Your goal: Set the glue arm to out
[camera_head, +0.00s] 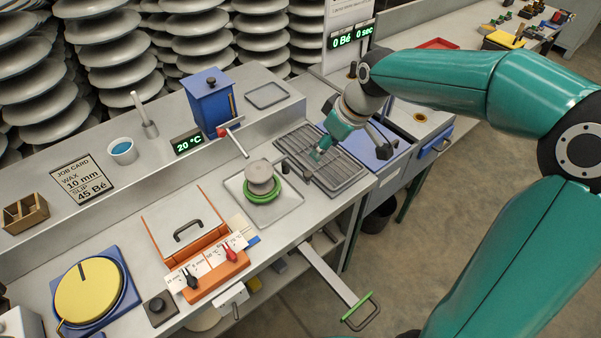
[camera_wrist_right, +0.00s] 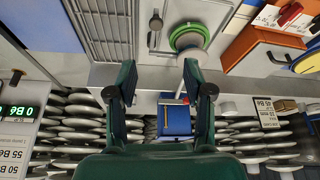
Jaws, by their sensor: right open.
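A blue box (camera_head: 211,103) stands on the back ledge. A thin pale arm with a red part (camera_head: 232,138), likely the glue arm, reaches from it toward the front right, short of the grey insulator piece. In the right wrist view, the box (camera_wrist_right: 174,121) and the arm's red part (camera_wrist_right: 184,100) appear upside down between my fingers, farther off. My right gripper (camera_head: 319,152) is over the slatted grate, right of the arm and apart from it. The wrist view shows my right gripper (camera_wrist_right: 160,76) open and empty. My left gripper is not in view.
The insulator piece (camera_head: 261,178) with a green ring sits on a square tray (camera_head: 284,208). The slatted grate (camera_head: 340,180) lies to its right. An orange box with levers (camera_head: 215,272) and a yellow disc (camera_head: 88,292) stand at the left front. Stacked discs fill the back.

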